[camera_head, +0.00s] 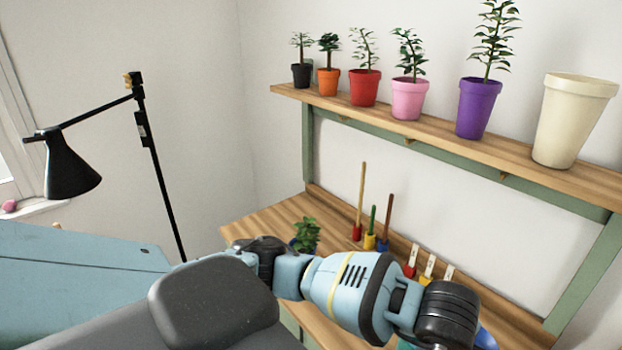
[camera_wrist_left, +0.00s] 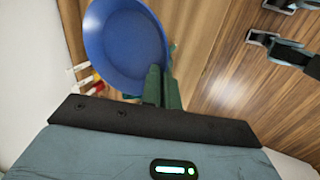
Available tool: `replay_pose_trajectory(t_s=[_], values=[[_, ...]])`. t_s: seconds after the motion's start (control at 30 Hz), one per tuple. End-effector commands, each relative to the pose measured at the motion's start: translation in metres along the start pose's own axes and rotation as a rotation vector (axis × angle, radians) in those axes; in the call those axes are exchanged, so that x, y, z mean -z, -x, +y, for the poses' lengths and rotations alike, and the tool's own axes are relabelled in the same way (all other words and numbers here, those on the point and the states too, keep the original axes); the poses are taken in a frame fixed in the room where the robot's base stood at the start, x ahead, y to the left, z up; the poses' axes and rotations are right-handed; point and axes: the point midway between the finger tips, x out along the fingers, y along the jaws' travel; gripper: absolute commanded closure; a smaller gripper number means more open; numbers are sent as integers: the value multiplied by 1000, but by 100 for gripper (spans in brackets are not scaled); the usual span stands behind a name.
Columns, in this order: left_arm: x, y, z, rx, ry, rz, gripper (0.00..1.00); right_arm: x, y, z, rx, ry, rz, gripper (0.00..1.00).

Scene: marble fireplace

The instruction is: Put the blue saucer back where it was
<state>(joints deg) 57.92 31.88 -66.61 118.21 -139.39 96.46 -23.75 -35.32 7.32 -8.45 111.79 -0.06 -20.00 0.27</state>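The blue saucer (camera_wrist_left: 122,45) shows large in the left wrist view, its round inner face toward the camera. My left gripper (camera_wrist_left: 162,88) has its dark green fingers close together at the saucer's lower right rim and appears to be shut on it. In the head view my left arm reaches across the wooden bench (camera_head: 262,216). Only a blue sliver of the saucer (camera_head: 487,339) shows at the bottom edge there, and the gripper is mostly hidden behind the wrist.
A shelf (camera_head: 440,134) holds several potted plants and an empty cream pot (camera_head: 574,120). A small plant (camera_head: 306,234) in a blue pot and several small coloured pots with tools (camera_head: 370,241) or labels stand on the bench. A black lamp (camera_head: 72,168) stands left.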

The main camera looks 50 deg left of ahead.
Motion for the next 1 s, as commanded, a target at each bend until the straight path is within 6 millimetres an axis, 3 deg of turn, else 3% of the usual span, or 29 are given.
replay_pose_trajectory(t_s=[0.7,1.0], values=[[73,37,-16,4,-1020,-408,100,0,0,0,0,0,0,64],[96,53,-21,5,-1320,-525,100,0,0,0,0,0,0,64]])
